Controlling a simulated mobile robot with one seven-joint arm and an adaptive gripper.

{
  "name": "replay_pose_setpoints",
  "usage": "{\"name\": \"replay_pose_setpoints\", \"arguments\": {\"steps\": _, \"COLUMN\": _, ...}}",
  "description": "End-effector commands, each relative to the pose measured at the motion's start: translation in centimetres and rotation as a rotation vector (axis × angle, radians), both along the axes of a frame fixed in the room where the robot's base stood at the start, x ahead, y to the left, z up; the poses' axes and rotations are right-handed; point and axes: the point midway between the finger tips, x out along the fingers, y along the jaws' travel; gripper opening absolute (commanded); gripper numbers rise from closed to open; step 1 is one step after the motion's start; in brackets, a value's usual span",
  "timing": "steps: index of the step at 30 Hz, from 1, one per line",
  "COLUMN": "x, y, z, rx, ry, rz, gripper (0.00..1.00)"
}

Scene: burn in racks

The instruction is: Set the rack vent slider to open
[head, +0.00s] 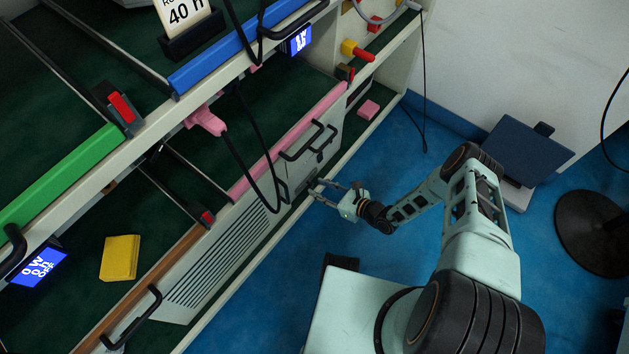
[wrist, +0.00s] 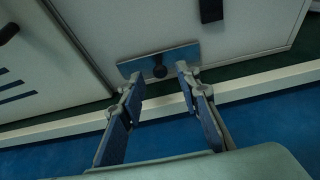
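A grey metal plate (wrist: 180,54) with a small round black knob (wrist: 160,71) is fixed low on the light rack panel in the wrist view. It looks like the vent slider; no position marking on it is legible. My gripper (wrist: 158,78) is open, its two blue-padded fingers on either side of the knob and their tips close to the plate. I cannot tell whether they touch it. In the head view my gripper (head: 318,188) reaches the lower front of the rack, right of the slotted vent panel (head: 215,262). The knob is too small to make out there.
Black handles (head: 300,145) stick out from the panel above my gripper. A black cable (head: 255,150) with a pink plug (head: 206,121) hangs in front of the shelves. A yellow block (head: 119,257) sits on the lower shelf. Blue floor (head: 270,300) is clear below the rack.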

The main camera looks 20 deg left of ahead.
Motion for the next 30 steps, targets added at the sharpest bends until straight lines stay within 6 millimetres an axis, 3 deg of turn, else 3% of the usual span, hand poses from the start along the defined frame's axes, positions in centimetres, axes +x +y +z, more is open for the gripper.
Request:
{"name": "replay_pose_setpoints", "arguments": {"steps": 15, "x": -0.38, "y": 0.74, "z": -0.62, "rx": 0.000, "ry": -0.001, "rz": -0.004, "gripper": 0.31}}
{"name": "replay_pose_setpoints", "arguments": {"steps": 24, "x": -0.38, "y": 0.74, "z": -0.61, "rx": 0.000, "ry": -0.001, "rz": -0.004, "gripper": 0.00}}
{"name": "replay_pose_setpoints", "arguments": {"steps": 30, "x": -0.38, "y": 0.74, "z": -0.61, "rx": 0.000, "ry": -0.001, "rz": -0.004, "gripper": 0.00}}
